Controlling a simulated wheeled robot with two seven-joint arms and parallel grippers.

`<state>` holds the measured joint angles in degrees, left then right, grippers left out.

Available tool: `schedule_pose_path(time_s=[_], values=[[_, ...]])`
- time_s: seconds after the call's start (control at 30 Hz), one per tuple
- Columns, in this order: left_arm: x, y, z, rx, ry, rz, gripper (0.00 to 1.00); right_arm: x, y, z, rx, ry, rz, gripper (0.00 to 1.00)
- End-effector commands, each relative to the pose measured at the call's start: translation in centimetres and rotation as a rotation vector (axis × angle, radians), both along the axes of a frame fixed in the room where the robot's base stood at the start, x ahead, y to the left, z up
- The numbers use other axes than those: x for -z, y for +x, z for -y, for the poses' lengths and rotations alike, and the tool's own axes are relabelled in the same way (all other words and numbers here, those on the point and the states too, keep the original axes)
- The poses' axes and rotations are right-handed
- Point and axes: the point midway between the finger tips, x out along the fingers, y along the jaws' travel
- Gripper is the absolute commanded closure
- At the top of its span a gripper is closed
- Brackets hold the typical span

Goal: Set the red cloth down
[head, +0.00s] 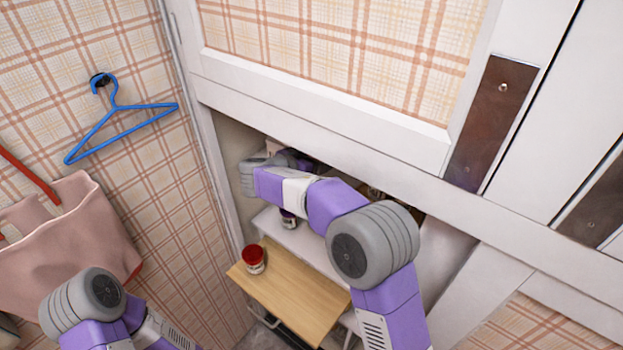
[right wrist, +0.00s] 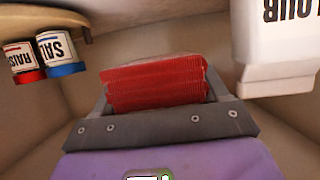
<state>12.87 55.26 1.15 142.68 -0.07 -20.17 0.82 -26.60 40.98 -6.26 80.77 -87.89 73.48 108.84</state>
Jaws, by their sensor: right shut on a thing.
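The red cloth (right wrist: 155,82) is a folded, ribbed bundle in the right wrist view. My right gripper (right wrist: 160,92) is shut on it, with a dark grey jaw at each side of the cloth. In the head view my right arm reaches into the open cupboard, and the cloth and that gripper are hidden there. My left arm shows at the lower left of the head view, but its gripper is out of view.
A wooden board (head: 292,292) with a red-lidded jar (head: 253,260) is below my right arm. In the wrist view, a red-banded jar (right wrist: 22,62), a blue-banded jar (right wrist: 60,52) and a white container (right wrist: 275,45) flank the cloth. A blue hanger (head: 120,118) and pink bag (head: 75,245) hang left.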

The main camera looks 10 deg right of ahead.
Motion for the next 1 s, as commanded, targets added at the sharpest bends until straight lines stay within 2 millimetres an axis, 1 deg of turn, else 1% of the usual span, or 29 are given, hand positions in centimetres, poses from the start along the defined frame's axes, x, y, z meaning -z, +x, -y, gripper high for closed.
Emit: schedule_pose_path(time_s=[0.03,0.2,0.37,0.53,0.67,0.87,1.0], values=[[-0.1,0.0,0.0,0.000,0.000,-0.001,0.00,1.1,0.0,0.0,-0.002,-0.003,-0.007,0.61],[-0.3,-0.1,0.0,0.000,0.000,-0.001,0.00,4.0,-0.1,0.0,-0.001,-0.001,-0.005,0.61],[-0.5,0.0,0.0,0.000,0.000,-0.001,0.00,5.5,0.0,0.0,-0.001,-0.002,-0.002,0.61],[-0.7,0.0,0.0,0.000,0.000,0.000,0.00,7.9,-0.1,0.0,-0.001,-0.002,-0.004,0.61],[-0.8,0.0,0.0,0.000,0.000,0.000,0.00,8.7,-0.1,0.0,-0.001,0.000,0.000,0.61],[-0.7,0.0,0.0,0.000,0.000,0.000,0.00,8.7,-0.1,0.0,-0.001,0.001,0.001,0.61],[-0.3,0.0,0.0,0.000,0.000,0.000,0.00,8.9,-0.1,0.0,-0.001,0.001,0.001,0.61]])
